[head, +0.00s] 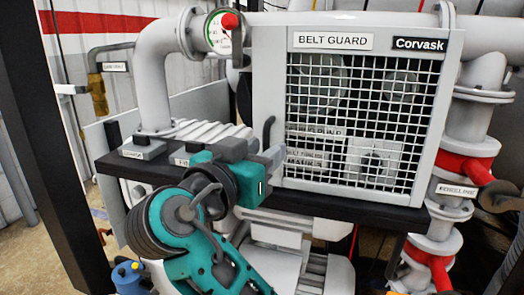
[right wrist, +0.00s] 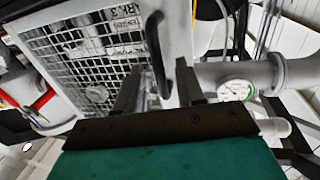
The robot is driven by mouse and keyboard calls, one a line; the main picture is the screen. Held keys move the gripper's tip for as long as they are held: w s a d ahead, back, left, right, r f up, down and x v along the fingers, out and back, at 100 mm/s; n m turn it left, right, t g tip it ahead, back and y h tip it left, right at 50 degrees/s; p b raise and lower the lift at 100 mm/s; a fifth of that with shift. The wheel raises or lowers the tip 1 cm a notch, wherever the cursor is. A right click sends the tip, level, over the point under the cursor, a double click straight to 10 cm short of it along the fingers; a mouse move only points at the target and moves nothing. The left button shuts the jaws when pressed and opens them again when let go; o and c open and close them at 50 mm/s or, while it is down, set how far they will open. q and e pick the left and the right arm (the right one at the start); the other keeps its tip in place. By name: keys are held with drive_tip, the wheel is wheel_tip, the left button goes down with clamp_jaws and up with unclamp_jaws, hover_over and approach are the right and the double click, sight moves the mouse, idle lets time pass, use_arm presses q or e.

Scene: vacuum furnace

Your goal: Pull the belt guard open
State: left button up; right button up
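The belt guard (head: 266,100) is a light grey frame with a white mesh front, labelled "BELT GUARD". It looks closed over the pulleys behind it. Its black bar handle (head: 268,132) is on the left edge of the frame. My right gripper (head: 274,158) is at the lower end of this handle. In the right wrist view the handle (right wrist: 157,45) runs down between the two separated fingers of the right gripper (right wrist: 158,88). The fingers look open around it, and I cannot tell whether they touch it. My left gripper is not in view.
A pressure gauge (head: 221,32) and a thick grey pipe (head: 152,75) are left of the guard. Pipes with red valve parts (head: 465,160) stand close on its right. A black shelf (head: 350,206) runs below. A ribbed grey motor (head: 210,131) lies behind my right gripper.

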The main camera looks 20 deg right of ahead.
clamp_jaws()
idle(0.4)
